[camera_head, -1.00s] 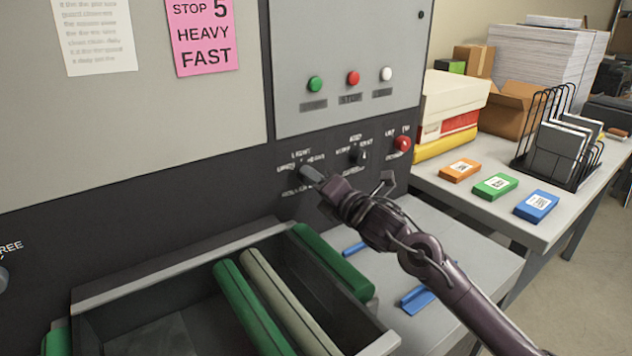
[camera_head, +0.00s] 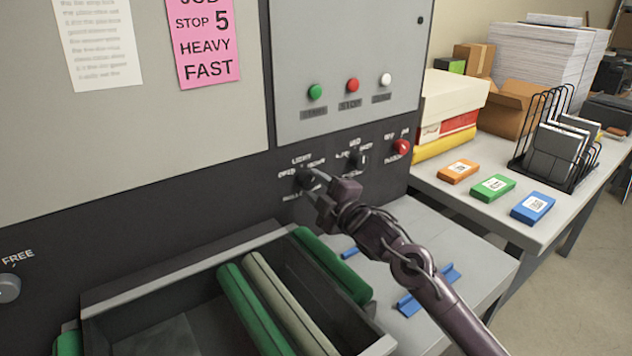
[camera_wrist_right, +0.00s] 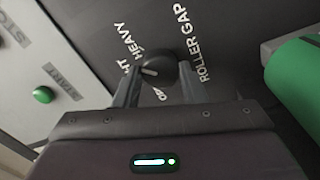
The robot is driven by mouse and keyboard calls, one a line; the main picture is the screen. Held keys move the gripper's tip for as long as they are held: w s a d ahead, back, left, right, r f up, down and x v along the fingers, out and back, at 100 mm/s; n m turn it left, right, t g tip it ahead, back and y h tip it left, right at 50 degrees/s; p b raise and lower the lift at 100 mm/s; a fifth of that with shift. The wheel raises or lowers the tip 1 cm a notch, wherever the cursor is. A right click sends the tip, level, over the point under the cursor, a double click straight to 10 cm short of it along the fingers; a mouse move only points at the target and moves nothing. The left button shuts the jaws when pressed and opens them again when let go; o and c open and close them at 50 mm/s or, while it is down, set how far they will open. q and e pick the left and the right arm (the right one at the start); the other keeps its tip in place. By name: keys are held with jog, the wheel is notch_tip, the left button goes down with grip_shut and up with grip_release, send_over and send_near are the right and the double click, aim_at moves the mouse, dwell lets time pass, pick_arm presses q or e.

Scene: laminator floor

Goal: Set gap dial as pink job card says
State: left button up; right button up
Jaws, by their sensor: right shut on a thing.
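The pink job card (camera_head: 205,40) on the machine front reads "STOP 5 HEAVY FAST"; its top line is cut off. The gap dial is a black knob (camera_wrist_right: 158,71) labelled "ROLLER GAP" in the right wrist view. Its white mark points left there, towards a partly hidden word ending in "HT"; "HEAVY" is printed above that word. In the head view the dial (camera_head: 305,178) sits low on the dark panel. My right gripper (camera_head: 317,183) is shut on the knob, one finger on each side. My left gripper is out of view.
A second knob (camera_head: 357,158) and a red knob (camera_head: 402,147) are right of the dial. Green (camera_head: 314,92), red (camera_head: 352,85) and white (camera_head: 385,79) buttons are above. The open roller tray (camera_head: 190,265) lies below. A side table (camera_head: 470,208) stands right.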

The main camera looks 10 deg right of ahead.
jog(key=shift+f+m+p, duration=0.1)
jog(key=shift+m+p, duration=0.7)
jog(key=shift+m, duration=1.2)
jog(key=o, duration=1)
jog(key=b+v, duration=0.1)
jog(key=v, duration=0.6)
jog(key=shift+s+b, duration=0.3)
jog(key=shift+s, duration=0.1)
jog(key=shift+d, duration=0.1)
